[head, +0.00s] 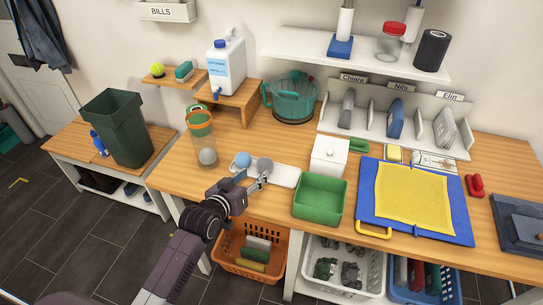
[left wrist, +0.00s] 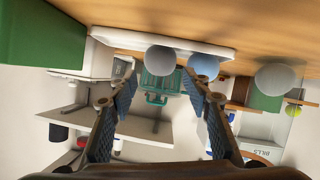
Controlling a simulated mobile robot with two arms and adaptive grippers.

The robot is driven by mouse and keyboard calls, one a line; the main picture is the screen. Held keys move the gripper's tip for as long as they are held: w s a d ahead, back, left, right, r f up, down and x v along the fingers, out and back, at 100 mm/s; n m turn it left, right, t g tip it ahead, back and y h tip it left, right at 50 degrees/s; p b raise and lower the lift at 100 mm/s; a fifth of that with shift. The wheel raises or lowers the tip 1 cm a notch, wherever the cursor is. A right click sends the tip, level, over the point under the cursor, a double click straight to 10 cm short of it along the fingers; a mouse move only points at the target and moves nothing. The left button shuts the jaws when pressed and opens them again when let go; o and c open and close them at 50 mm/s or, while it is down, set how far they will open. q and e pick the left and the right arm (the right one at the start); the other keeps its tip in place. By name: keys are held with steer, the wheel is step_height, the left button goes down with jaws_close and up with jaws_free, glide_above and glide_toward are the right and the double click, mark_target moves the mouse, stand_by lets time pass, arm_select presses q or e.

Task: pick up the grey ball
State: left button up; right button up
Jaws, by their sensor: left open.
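A grey ball (head: 265,164) rests on a white tray (head: 286,178) on the wooden bench, beside a blue ball (head: 242,159). My left gripper (head: 258,182) is open at the tray's near edge, just in front of the grey ball. In the left wrist view, which is upside down, the grey ball (left wrist: 160,58) shows beyond and between the open fingertips (left wrist: 160,80). The blue ball (left wrist: 203,66) is close to the right-hand fingertip there. Another pale grey ball (head: 208,156) sits in a clear cylinder with an orange rim (head: 199,118). My right gripper is not in view.
A green bin (head: 320,199) and a white box (head: 329,156) stand right of the tray. A blue board with a yellow cloth (head: 414,197) lies further right. An orange basket (head: 240,262) is below the bench. A teal container (head: 290,99) stands behind.

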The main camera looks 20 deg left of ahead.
mark_target(261, 168)
arm_select(q)
steer(key=shift+w+d+f, duration=0.1)
steer(key=shift+w+f, duration=0.1)
steer(key=shift+w, duration=0.4)
steer(key=shift+w+f, duration=0.1)
steer(key=shift+w, duration=0.2)
steer(key=shift+w+d+p, duration=0.1)
steer(key=shift+w+p, duration=0.15)
steer(key=shift+p, duration=0.1)
steer(key=p+x, duration=0.1)
steer(key=x, duration=0.3)
steer(key=shift+f, duration=0.25)
steer(key=shift+w+f, duration=0.15)
steer(key=shift+w, duration=0.2)
steer(key=c, duration=0.6)
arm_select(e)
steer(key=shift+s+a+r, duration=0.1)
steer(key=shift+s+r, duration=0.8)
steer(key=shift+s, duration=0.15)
